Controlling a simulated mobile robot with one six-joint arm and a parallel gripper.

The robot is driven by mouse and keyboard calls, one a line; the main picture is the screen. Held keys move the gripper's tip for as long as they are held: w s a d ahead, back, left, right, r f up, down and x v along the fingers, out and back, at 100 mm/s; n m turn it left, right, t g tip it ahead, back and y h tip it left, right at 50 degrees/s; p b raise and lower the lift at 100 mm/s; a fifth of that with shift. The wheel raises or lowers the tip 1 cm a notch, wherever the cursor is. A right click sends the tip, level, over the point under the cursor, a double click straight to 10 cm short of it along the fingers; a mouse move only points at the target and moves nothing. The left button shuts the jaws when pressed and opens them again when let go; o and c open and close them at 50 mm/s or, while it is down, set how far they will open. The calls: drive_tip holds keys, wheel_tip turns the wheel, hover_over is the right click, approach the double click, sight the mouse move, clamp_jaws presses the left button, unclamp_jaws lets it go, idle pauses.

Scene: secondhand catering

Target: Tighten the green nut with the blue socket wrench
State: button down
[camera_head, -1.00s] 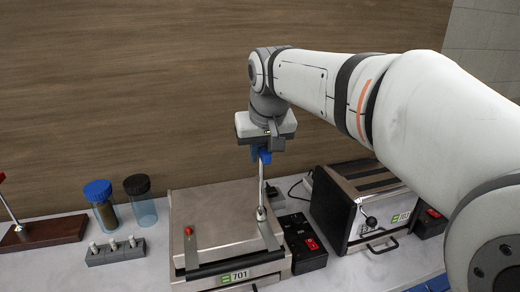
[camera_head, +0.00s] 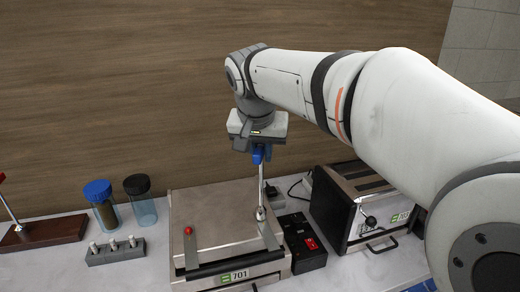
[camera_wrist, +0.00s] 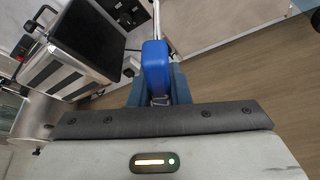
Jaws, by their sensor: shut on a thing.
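My gripper (camera_head: 259,148) is shut on the blue handle of the socket wrench (camera_head: 261,155). The wrench stands almost upright, with its metal shaft running down to a socket end at the right-hand bar of the silver appliance marked 701 (camera_head: 215,215). In the wrist view the blue handle of the wrench (camera_wrist: 156,65) sits between my fingers (camera_wrist: 180,85), with the shaft running off the top edge. I see no green nut. The socket end covers the spot beneath it. A red knob (camera_head: 188,230) is on the appliance's left bar.
A black switch box (camera_head: 303,245) stands right of the appliance, then a second silver and black appliance (camera_head: 360,215). To the left are a grey block with several pegs (camera_head: 116,252), two lidded jars (camera_head: 140,205) and a wooden stand (camera_head: 45,232). A wood-look wall rises behind.

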drive_tip(key=shift+m, duration=0.4)
drive_tip(key=m+g+h, duration=0.1)
drive_tip(key=m+h, duration=0.1)
drive_tip(key=m, duration=0.3)
drive_tip(key=shift+m+p, duration=0.3)
drive_tip(key=shift+m, duration=0.1)
drive_tip(key=m+g+h+p, duration=0.1)
drive_tip(key=m, duration=0.2)
drive_tip(key=shift+r+m+g, duration=0.1)
drive_tip(key=shift+m+g, duration=0.2)
drive_tip(key=shift+s+d+m+g+h, duration=0.1)
drive_tip(key=shift+m+g+h, duration=0.2)
drive_tip(key=shift+m, duration=0.8)
